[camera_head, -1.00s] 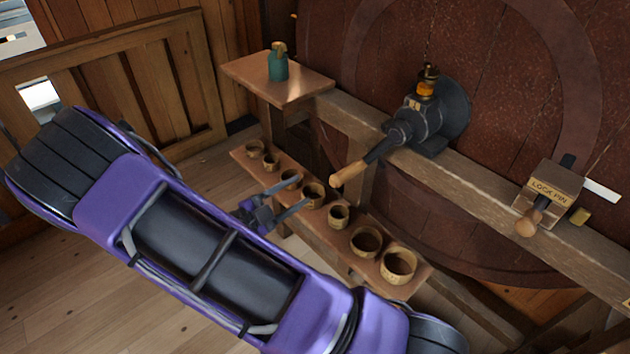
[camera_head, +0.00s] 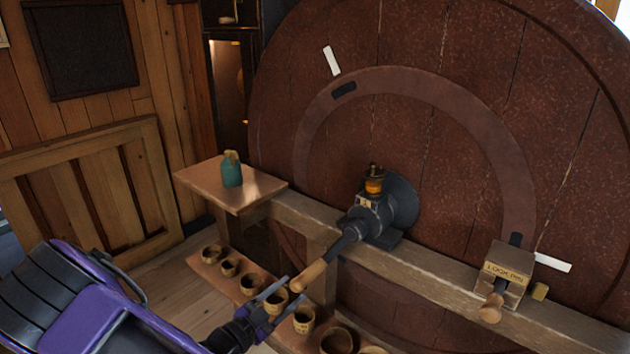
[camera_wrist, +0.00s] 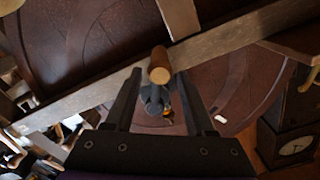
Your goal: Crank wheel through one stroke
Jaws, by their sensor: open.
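The big brown wheel (camera_head: 450,130) fills the back of the head view. Its crank (camera_head: 345,240) slopes down from a dark hub, toward the left, and ends in a wooden handle (camera_head: 309,276). My gripper (camera_head: 297,289) is open, with its fingertips close to the handle's free end. In the wrist view the round end of the handle (camera_wrist: 159,66) lies between the fingertips (camera_wrist: 160,74), with a visible gap on each side. I cannot tell how far the handle reaches into the jaws.
A box marked LOCK PIN (camera_head: 510,264) with a wooden knob (camera_head: 491,308) sits on the beam (camera_head: 430,277) at right. A teal bottle (camera_head: 232,174) stands on a side shelf (camera_head: 255,193). Several small cups (camera_head: 251,284) line the low shelf below my gripper. White marks (camera_head: 332,62) show on the wheel.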

